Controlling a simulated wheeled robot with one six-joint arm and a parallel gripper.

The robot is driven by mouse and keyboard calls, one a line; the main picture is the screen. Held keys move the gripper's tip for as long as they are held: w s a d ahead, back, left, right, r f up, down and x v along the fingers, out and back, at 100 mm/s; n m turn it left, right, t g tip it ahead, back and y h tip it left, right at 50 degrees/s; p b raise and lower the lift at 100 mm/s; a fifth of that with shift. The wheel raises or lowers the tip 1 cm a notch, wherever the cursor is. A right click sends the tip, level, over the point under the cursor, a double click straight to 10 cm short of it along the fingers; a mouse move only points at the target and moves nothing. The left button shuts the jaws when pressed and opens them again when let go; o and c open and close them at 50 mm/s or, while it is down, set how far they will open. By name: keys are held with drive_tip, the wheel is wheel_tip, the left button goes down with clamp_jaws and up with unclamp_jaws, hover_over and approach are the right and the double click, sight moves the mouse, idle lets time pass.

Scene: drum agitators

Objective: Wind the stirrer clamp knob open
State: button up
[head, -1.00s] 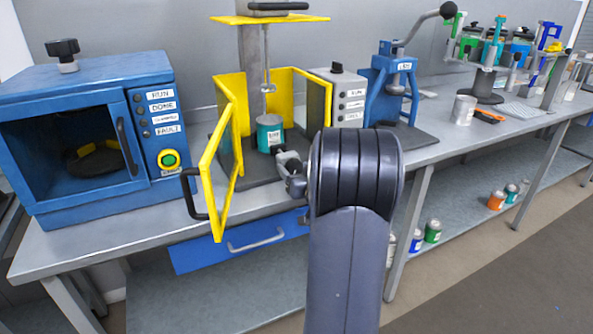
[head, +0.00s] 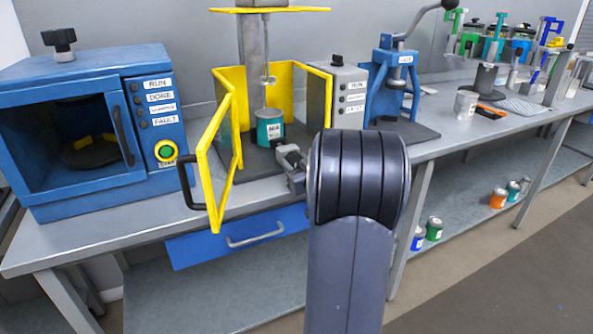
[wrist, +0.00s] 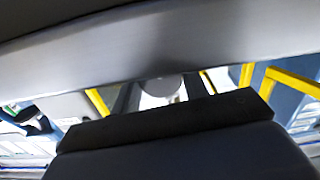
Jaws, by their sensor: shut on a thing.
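The stirrer (head: 265,80) stands on the bench inside a yellow-framed guard whose front door (head: 216,165) hangs open to the left. A teal can (head: 269,128) with a white label is under its shaft. My gripper (head: 284,153) is in front of the can, low at the guard's opening, shut on the clamp knob. My fingers and arm hide most of the knob in the head view. In the wrist view a round grey piece (wrist: 165,87), probably the knob, shows between the dark fingers. How far the knob is turned cannot be seen.
A grey control box (head: 345,95) and blue lever press (head: 392,80) stand right. The open door's black handle (head: 187,182) juts out left of my gripper. A blue drawer (head: 240,238) is below the bench top.

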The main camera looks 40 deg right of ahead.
drive_tip(key=shift+n, duration=0.7)
drive_tip(key=o, duration=1)
drive_tip(key=v, duration=1)
drive_tip(key=shift+s, duration=0.4)
drive_tip(key=shift+w, duration=0.1)
